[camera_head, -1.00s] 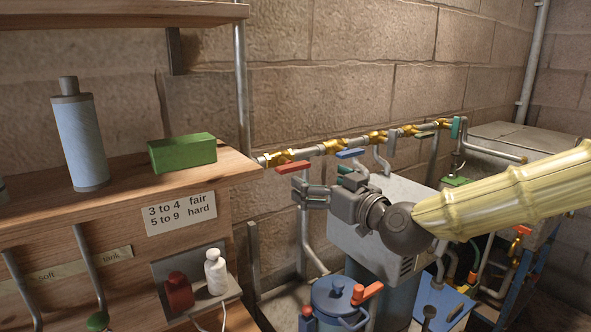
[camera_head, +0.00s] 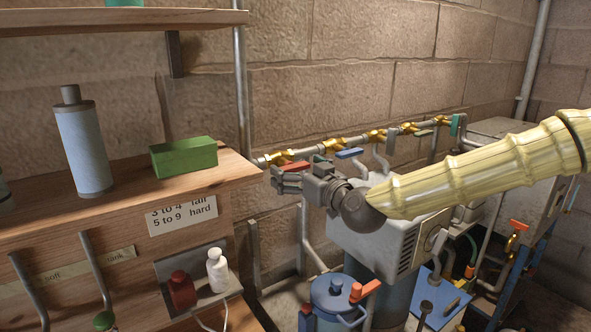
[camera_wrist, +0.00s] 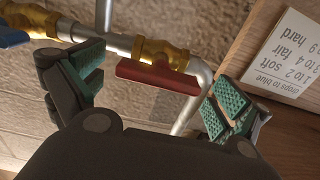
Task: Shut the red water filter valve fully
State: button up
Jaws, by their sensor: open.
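The red valve lever (camera_head: 294,166) is on a brass valve at the left end of the wall pipe, partly hidden by my gripper in the head view. In the wrist view the red lever (camera_wrist: 158,77) lies roughly along the pipe, below a brass fitting. My gripper (camera_head: 279,179) is just in front of and below the lever. In the wrist view its green-padded fingers (camera_wrist: 157,88) are spread wide, one on each side of the lever. They appear apart from it and hold nothing.
A blue lever (camera_head: 349,153) is on the neighbouring valve to the right. The wooden shelf (camera_head: 235,172) with a green box (camera_head: 184,157) stands close left of my gripper. A blue pot (camera_head: 336,296) and a grey boxy unit (camera_head: 370,232) are below.

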jog(key=c, duration=1)
jog(key=shift+s, duration=0.1)
jog(key=shift+c, duration=0.2)
